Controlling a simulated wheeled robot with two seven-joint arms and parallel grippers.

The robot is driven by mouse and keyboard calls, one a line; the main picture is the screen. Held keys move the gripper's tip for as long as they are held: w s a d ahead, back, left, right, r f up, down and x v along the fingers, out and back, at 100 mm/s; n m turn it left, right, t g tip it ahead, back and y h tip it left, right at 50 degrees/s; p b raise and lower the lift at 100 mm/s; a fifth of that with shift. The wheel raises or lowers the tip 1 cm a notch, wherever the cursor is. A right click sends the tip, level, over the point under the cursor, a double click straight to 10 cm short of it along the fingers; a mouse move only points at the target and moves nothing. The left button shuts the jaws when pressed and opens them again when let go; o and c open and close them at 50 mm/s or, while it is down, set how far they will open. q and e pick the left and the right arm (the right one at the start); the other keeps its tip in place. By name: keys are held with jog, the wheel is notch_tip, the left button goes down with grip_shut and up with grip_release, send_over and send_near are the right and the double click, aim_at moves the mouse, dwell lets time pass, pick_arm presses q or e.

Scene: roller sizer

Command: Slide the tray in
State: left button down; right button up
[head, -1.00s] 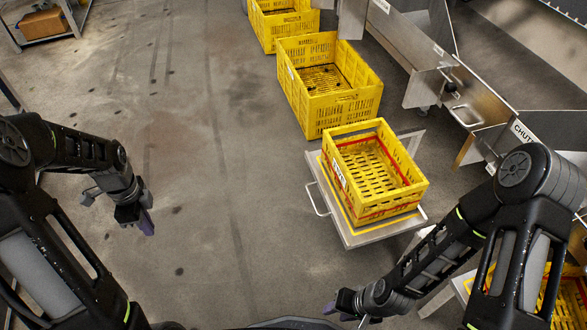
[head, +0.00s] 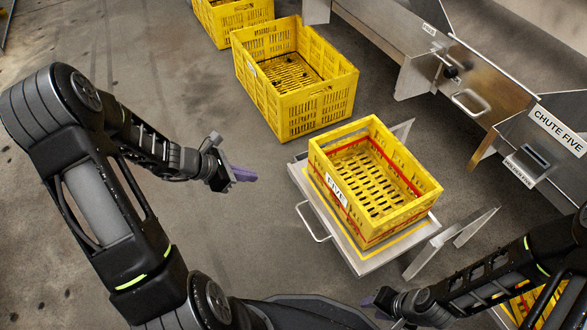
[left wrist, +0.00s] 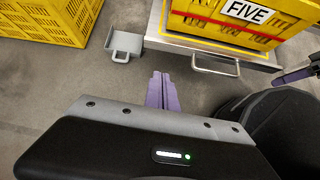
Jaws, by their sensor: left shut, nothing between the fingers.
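The metal tray (head: 362,262) is pulled out from under the chute, with a wire handle (head: 312,222) on its near left edge. A yellow crate (head: 345,215) labelled FIVE, with a red band, sits on it. The tray handle (left wrist: 215,66) and crate (left wrist: 225,33) also show in the left wrist view. My left gripper (head: 243,174) is shut and empty, left of the handle and apart from it. Its purple fingers (left wrist: 160,90) are together in the left wrist view. My right gripper (head: 378,299) is below the tray at the bottom, clear of it; its jaw opening is unclear.
A larger yellow crate (head: 292,112) stands on the floor behind the tray, with another (head: 235,20) beyond. The steel chute marked CHUTE FIVE (head: 559,130) rises at the right. Metal rails (head: 448,245) stand beside the tray. The floor at left is clear.

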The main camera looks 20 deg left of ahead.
pick_arm(q)
jog(key=shift+n, duration=0.3)
jog(key=b, duration=0.5)
send_near(294, 177)
jog(key=x, duration=0.6)
jog(key=shift+s+a+f, duration=0.15)
jog(key=shift+a, duration=0.05)
jog(key=shift+d, duration=0.1)
